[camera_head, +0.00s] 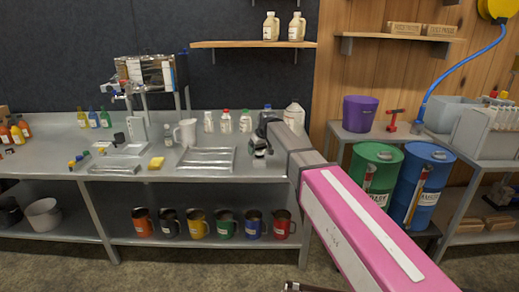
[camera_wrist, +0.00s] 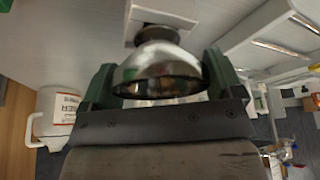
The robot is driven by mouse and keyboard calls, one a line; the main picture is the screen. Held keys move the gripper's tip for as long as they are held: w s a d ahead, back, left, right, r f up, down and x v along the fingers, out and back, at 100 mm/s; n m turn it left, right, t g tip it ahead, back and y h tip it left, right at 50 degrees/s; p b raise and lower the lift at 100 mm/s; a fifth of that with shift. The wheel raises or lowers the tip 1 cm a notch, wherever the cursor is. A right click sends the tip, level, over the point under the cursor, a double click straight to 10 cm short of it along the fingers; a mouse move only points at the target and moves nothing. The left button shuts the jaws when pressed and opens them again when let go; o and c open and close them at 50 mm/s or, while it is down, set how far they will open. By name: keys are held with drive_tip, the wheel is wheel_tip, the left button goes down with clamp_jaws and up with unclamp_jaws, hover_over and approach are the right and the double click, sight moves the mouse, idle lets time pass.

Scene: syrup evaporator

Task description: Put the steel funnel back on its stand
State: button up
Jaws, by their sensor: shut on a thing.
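The steel funnel (camera_wrist: 160,72) is a shiny bell shape in the wrist view. My gripper (camera_wrist: 158,82) is shut on it, with one green finger at each side. The funnel's wide mouth faces the wrist camera and its narrow end points away, toward a pale square piece (camera_wrist: 160,18) on the bench that may be the stand. Whether the funnel touches this piece cannot be told. In the head view my gripper (camera_head: 260,146) is over the right part of the steel bench, low near its top. The funnel is mostly hidden there.
A steel bench (camera_head: 60,150) runs along the wall. Steel trays (camera_head: 206,160) lie left of my gripper. A white jug (camera_head: 295,115) stands close behind it, with several small bottles (camera_head: 226,121) and a clear pitcher (camera_head: 186,132) to the left. Coloured mugs (camera_head: 197,223) stand on the lower shelf.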

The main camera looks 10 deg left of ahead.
drive_tip(key=o, duration=0.7)
drive_tip(key=shift+r, duration=0.1)
wheel_tip(320, 180, up, 7)
idle(1.2)
idle(0.5)
